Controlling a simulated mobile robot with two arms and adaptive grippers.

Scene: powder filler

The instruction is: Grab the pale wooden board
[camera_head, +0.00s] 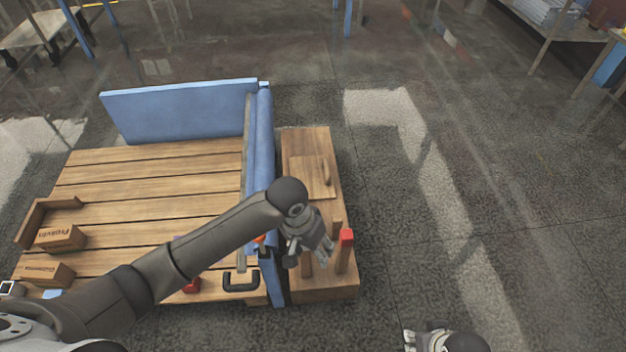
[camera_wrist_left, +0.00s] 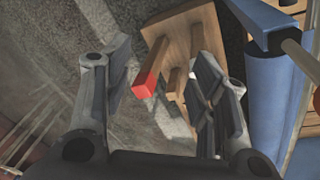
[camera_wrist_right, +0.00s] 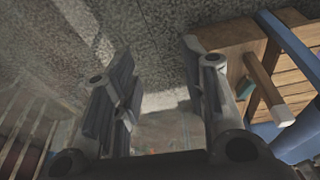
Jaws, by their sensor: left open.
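A flat, light wooden board (camera_head: 308,176) with a raised handle lies on the far part of the long wooden stand (camera_head: 330,290), right of the blue rail. It is the best match for the pale board. My left gripper (camera_head: 312,250) is over the near part of the stand, short of the board, beside a red-tipped post (camera_head: 346,237). In the left wrist view its fingers (camera_wrist_left: 165,95) are apart, with the red-tipped post (camera_wrist_left: 150,75) showing between them, not gripped. My right gripper (camera_head: 420,341) is partly cut off at the bottom edge. Its fingers (camera_wrist_right: 160,95) are apart and empty.
A blue rail (camera_head: 264,140) and an upright blue panel (camera_head: 180,108) border a slatted wooden table (camera_head: 150,190). Small boxes (camera_head: 60,237) stand at the table's left, and a black handle (camera_head: 240,283) is at its near edge. The floor right of the stand is clear.

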